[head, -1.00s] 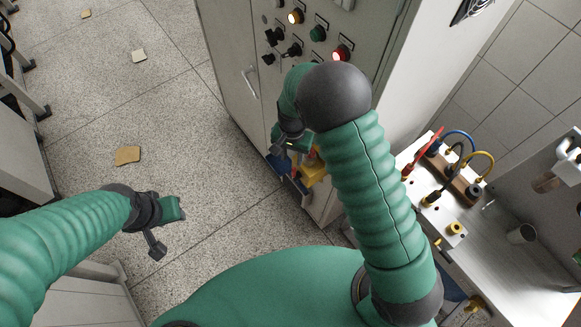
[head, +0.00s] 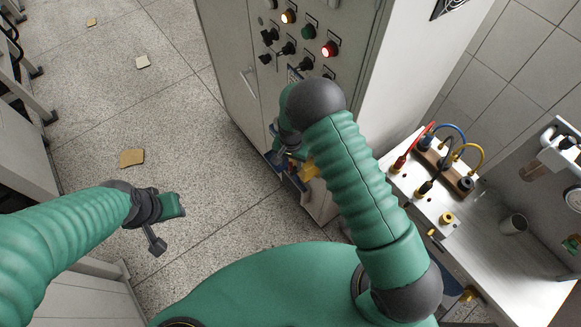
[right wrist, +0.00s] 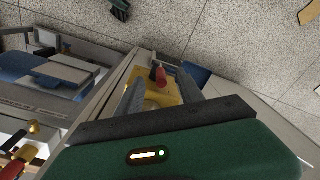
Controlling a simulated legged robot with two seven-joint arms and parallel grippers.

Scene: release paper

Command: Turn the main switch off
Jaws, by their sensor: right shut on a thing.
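The main switch, a yellow block with a red handle (right wrist: 160,76), shows between the fingers in the right wrist view. In the head view its yellow part (head: 309,170) sits low on the grey cabinet's front, partly hidden by my right arm. My right gripper (right wrist: 161,88) is at the switch, its two grey fingers on either side of it, shut on it. In the head view this gripper (head: 286,157) is small and partly covered by my wrist. My left gripper (head: 171,206) hangs empty over the floor, away from the cabinet; its fingers are not clear.
The cabinet (head: 235,62) carries a lit amber lamp (head: 288,17), a lit red lamp (head: 329,50) and several black knobs. A bench (head: 510,284) with coloured cables stands at right. Paper scraps (head: 132,157) lie on the open floor.

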